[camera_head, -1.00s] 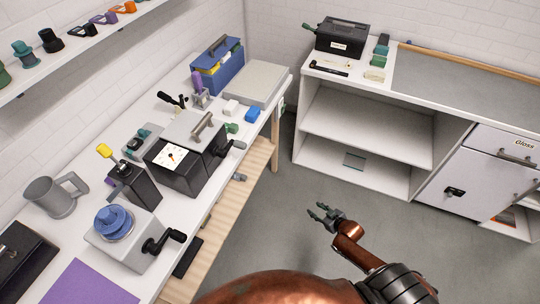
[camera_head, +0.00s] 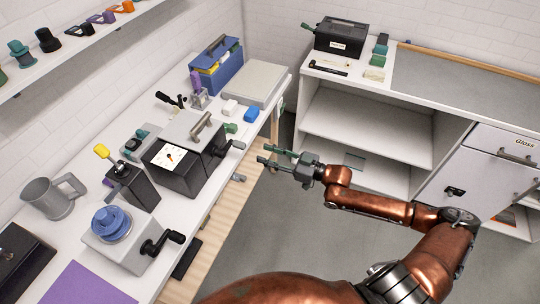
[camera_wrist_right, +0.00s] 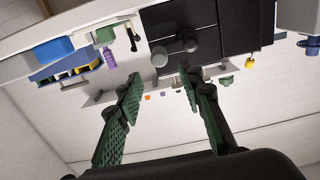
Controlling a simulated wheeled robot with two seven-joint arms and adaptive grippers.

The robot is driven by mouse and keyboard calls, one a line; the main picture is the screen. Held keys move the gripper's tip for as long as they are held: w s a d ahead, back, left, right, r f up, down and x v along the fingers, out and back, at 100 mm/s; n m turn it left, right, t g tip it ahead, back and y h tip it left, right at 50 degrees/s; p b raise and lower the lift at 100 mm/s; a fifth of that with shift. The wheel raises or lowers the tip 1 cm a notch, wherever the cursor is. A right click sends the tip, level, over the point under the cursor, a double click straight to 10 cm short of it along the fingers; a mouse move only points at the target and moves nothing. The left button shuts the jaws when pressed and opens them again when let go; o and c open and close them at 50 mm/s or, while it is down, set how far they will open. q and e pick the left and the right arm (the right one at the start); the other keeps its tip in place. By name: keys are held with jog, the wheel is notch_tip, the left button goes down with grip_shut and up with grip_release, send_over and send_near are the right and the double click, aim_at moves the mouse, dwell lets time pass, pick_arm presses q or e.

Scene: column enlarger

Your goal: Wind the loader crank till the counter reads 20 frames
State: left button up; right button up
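A black box (camera_head: 190,180) with a grey lid and a white dial face (camera_head: 170,157) stands on the left bench. The dial's reading is too small to make out. A crank (camera_head: 236,145) sticks out from the box's right side, over the bench edge; its round knob (camera_wrist_right: 185,42) shows in the right wrist view. My right gripper (camera_head: 271,156) is open and empty, to the right of the crank and apart from it. Its two green-padded fingers (camera_wrist_right: 160,88) are spread in the wrist view. My left gripper is not in view.
A grey device with a blue spool (camera_head: 111,222) and black crank (camera_head: 163,243) stands nearer on the bench. A yellow-knobbed lever (camera_head: 101,151) and a grey mug (camera_head: 52,196) are beside it. A blue crate (camera_head: 222,75) stands farther back. Floor right of the bench is clear.

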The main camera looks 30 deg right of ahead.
aim_at(226, 148)
jog(key=b+x, duration=0.2)
jog(key=x, duration=0.6)
jog(key=shift+w+p, duration=0.1)
jog(key=shift+p, duration=0.2)
dwell(0.6)
grip_shut()
dwell(0.5)
jog(key=shift+f, duration=0.25)
dwell(0.4)
